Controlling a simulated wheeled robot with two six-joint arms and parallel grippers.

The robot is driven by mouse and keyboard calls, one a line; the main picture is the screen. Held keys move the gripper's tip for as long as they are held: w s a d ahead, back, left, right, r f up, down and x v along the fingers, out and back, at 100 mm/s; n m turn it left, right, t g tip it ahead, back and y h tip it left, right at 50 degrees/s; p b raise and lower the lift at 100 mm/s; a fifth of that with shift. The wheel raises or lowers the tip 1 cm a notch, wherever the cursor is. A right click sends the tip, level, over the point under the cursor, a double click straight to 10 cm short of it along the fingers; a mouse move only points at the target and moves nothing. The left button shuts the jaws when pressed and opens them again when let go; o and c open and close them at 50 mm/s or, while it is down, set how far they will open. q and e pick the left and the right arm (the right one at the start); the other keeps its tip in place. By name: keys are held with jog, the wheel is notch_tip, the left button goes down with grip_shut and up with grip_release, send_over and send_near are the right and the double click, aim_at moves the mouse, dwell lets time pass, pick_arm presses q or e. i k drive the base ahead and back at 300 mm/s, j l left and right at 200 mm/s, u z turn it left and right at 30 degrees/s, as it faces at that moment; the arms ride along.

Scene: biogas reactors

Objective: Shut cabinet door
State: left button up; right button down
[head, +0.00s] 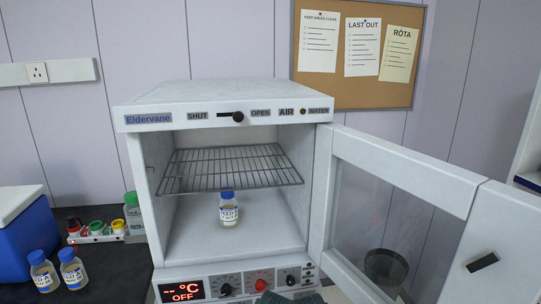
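The white cabinet (220,93), marked Eldervane, stands on the bench in the middle of the head view. Its door (400,163) is wide open, swung out to the right on the cabinet's right side. The door has a white frame, a clear window and a small dark catch (482,262) near its free edge. Inside are a wire shelf (235,167) and, on the floor below it, a bottle (228,210) with a blue cap. Neither gripper can be made out; dark shapes at the bottom edge below the control panel are too cut off to identify.
Two blue-capped bottles (73,269) stand on the dark bench at left, near a rack of coloured caps (97,231) and a blue box (28,250). A dark round container (386,268) shows through the door window. The cabinet's front opening looks clear.

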aim_at(505, 220)
jog(key=k+z, duration=0.1)
jog(key=z, duration=0.3)
jog(key=k+l+z, duration=0.1)
jog(key=z, duration=0.35)
jog(key=l+z, duration=0.25)
jog(key=z, duration=0.15)
jog(key=k, duration=0.05)
